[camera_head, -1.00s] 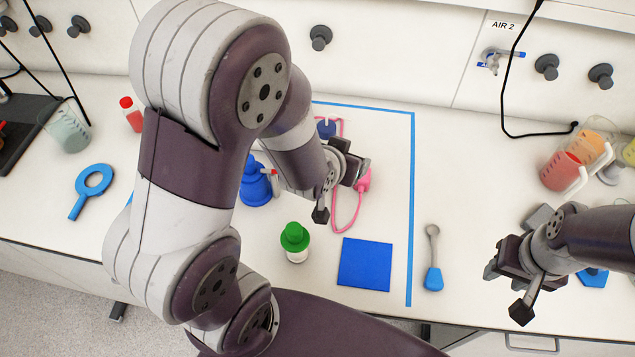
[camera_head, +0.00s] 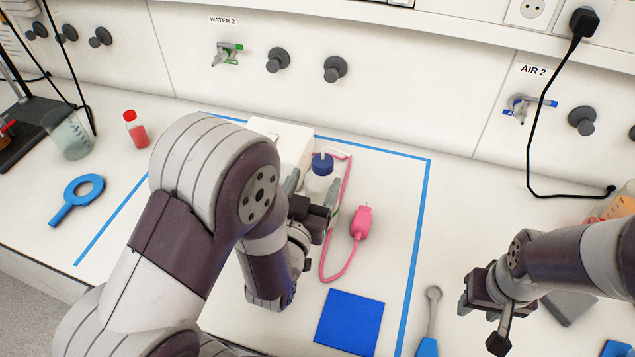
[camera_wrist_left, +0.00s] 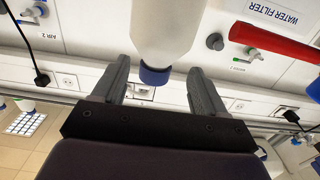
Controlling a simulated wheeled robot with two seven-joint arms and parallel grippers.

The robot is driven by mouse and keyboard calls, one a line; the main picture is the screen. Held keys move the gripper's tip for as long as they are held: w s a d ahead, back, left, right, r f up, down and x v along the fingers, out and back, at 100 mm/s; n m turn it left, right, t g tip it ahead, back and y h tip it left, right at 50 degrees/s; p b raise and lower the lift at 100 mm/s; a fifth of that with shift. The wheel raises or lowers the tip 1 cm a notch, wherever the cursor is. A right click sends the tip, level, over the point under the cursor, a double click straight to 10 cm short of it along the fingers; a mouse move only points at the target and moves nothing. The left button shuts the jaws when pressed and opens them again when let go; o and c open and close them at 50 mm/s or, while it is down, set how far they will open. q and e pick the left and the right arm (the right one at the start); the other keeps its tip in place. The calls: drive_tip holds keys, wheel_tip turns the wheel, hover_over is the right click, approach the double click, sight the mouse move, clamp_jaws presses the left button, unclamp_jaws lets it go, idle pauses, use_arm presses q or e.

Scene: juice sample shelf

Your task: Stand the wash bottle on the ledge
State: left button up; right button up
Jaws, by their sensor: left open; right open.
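The wash bottle (camera_head: 320,178), whitish with a dark blue cap, stands upright inside the blue tape outline. My left gripper (camera_head: 313,194) is open around it in the head view, with a finger to either side. In the left wrist view the bottle (camera_wrist_left: 165,32) and its blue cap (camera_wrist_left: 155,75) show between the two open fingers; I cannot tell whether either touches it. A white raised block (camera_head: 285,135), perhaps the ledge, is just behind the bottle. My right gripper (camera_head: 484,318) is open and empty at the right.
A pink plug (camera_head: 361,222) with a looped cord lies right of the bottle. A blue square (camera_head: 349,322) lies in front. A blue-handled spoon (camera_head: 432,310), blue ring (camera_head: 85,188), red-capped bottle (camera_head: 136,130) and beaker (camera_head: 68,135) are around. Bench right of the tape is partly clear.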

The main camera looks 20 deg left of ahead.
sight(326, 161)
use_arm(q)
drive_tip(key=shift+w+r, duration=0.2)
drive_tip(key=shift+w, duration=0.1)
drive_tip(key=shift+w+d+r+p, duration=0.2)
drive_tip(key=shift+w+p, duration=0.1)
drive_tip(key=shift+w, duration=0.05)
drive_tip(key=shift+w+d+r+p, duration=0.15)
drive_tip(key=shift+w+r+p, duration=0.05)
drive_tip(key=shift+w+p, duration=0.15)
drive_tip(key=w, duration=0.5)
drive_tip(key=shift+a+f+p, duration=0.15)
drive_tip(key=shift+f+p, duration=0.2)
drive_tip(key=shift+f, duration=0.05)
drive_tip(key=shift+s, duration=0.2)
drive_tip(key=shift+s+r, duration=0.15)
drive_tip(key=shift+c, duration=0.9)
clamp_jaws()
use_arm(e)
drive_tip(key=shift+s+d+r, duration=0.1)
drive_tip(key=shift+s+r, duration=0.15)
drive_tip(key=shift+r, duration=0.35)
drive_tip(key=shift+s+d+r, duration=0.1)
drive_tip(key=shift+s+r, duration=0.15)
drive_tip(key=shift+r, duration=0.3)
